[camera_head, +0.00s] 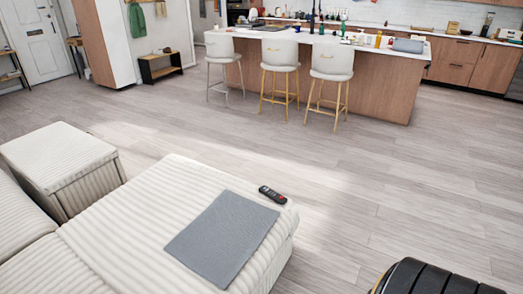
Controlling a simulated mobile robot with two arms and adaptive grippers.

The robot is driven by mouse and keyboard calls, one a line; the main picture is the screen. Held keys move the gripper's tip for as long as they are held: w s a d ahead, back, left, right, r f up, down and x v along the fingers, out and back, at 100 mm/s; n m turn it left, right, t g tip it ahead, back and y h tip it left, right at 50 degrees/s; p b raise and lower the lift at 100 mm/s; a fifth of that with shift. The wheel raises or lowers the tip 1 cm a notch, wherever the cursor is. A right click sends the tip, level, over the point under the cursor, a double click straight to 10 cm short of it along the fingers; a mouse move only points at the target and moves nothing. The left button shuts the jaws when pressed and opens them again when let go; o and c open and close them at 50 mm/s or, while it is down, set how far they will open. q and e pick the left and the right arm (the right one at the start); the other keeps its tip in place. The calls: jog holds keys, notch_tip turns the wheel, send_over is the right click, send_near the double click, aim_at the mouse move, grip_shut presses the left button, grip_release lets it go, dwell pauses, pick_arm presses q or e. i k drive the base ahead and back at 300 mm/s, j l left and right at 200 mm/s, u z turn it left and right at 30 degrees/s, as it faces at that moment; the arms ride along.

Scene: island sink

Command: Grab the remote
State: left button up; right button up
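A black remote (272,194) with a small red mark lies on the far end of the cream ribbed sofa (135,221). It is close to the sofa's far right corner, just beyond a grey cloth (222,238) spread flat on the seat. The remote appears clear of the cloth. Neither of my grippers shows in the head view.
A cream ottoman (62,165) stands at the left. A dark ribbed seat or similar object (435,279) is at the bottom right. The wooden floor (350,185) between sofa and island (390,88) is clear. Three white stools (331,65) line the island.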

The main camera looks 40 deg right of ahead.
aim_at(276, 196)
jog(key=z, duration=1.45)
jog(key=l, duration=0.1)
jog(key=i+u, duration=0.05)
